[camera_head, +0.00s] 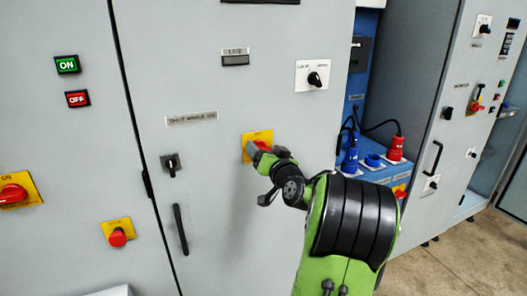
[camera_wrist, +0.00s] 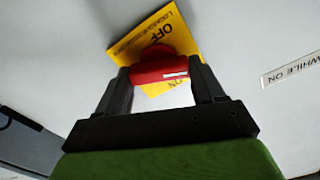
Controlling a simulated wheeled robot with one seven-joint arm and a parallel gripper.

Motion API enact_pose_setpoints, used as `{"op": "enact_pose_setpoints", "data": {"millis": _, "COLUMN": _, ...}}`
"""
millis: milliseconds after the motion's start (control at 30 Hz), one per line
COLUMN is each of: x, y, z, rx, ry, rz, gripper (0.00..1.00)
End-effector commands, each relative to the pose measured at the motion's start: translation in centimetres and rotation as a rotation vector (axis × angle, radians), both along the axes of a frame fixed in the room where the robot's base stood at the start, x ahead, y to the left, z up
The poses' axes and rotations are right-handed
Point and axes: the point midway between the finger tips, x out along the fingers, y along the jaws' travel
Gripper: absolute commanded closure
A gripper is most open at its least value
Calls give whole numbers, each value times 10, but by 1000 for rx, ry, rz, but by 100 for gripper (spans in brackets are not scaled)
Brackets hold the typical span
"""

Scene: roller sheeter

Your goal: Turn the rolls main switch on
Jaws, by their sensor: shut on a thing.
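A red rotary switch handle (camera_wrist: 160,72) sits on a yellow plate (camera_wrist: 185,38) fixed to the grey cabinet door. The plate carries the words OFF and ON in the wrist view. My gripper (camera_wrist: 160,78) is shut on the handle, one dark finger at each end of it. The handle lies crosswise between the fingers, with a white mark near its right end. In the head view my gripper (camera_head: 260,153) reaches the plate (camera_head: 250,137) from the lower right and hides most of the handle.
Another red switch on yellow (camera_head: 14,193), a red button (camera_head: 117,237), a green ON button (camera_head: 67,64) and a red OFF button (camera_head: 77,98) are at left. A black door handle (camera_head: 180,229) projects below.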

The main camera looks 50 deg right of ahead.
Motion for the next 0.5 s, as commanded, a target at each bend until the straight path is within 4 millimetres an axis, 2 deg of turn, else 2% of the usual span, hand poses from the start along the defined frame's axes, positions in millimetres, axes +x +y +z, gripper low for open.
{"op": "enact_pose_setpoints", "data": {"millis": 500, "x": -1, "y": -1, "z": 0, "rx": 423, "ry": -248, "rz": 0, "gripper": 62}}
